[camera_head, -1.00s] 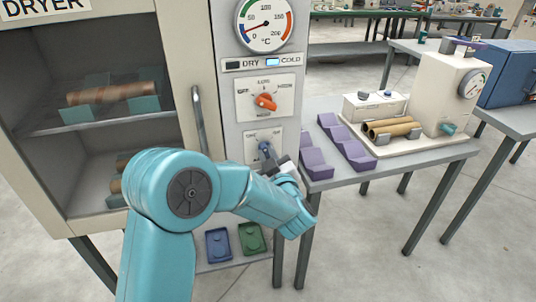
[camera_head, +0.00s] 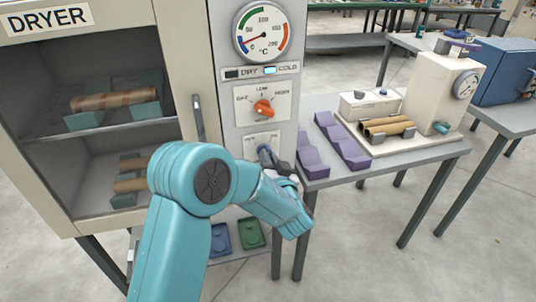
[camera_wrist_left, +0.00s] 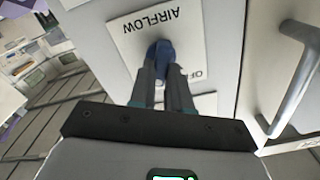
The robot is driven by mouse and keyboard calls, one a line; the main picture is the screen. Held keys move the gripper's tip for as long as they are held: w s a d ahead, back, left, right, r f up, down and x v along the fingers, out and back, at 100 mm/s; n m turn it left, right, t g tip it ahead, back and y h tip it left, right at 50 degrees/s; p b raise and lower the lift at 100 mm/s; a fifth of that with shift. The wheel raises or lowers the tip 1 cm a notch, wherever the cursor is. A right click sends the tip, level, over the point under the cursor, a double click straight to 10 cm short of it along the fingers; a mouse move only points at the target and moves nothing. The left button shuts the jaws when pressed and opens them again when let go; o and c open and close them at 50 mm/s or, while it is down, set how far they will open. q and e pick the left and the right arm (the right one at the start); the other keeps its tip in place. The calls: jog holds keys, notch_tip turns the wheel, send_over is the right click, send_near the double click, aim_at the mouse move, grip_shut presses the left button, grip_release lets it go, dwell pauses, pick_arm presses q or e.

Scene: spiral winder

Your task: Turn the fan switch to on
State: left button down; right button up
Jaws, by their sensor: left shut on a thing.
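The fan switch is a blue knob (camera_head: 265,151) on a white plate (camera_head: 250,143) low on the dryer's grey control panel. In the left wrist view the blue knob (camera_wrist_left: 160,50) sits on the plate marked AIRFLOW (camera_wrist_left: 192,42), which appears upside down with part of an OFF label at the lower right. My left gripper (camera_wrist_left: 162,68) is shut on the knob, one finger on each side. In the head view my left gripper (camera_head: 268,158) reaches the knob from below right, and its wrist covers part of the plate. My right gripper is in neither view.
The dryer's door handle (camera_head: 198,118) stands out left of the panel. An orange knob (camera_head: 264,107) and a temperature gauge (camera_head: 262,32) are above the switch. A table with purple blocks (camera_head: 312,155) and brown tubes (camera_head: 388,128) stands close at right.

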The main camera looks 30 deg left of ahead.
pick_arm(q)
jog(key=shift+f+m+p, duration=0.1)
jog(key=shift+m+p, duration=0.4)
jog(key=shift+m, duration=1)
jog(key=c, duration=1.1)
grip_release()
jog(key=shift+d, duration=0.1)
jog(key=b+v, duration=0.2)
jog(key=v, duration=1.4)
jog(key=shift+s+d, duration=0.1)
jog(key=shift+s, duration=0.05)
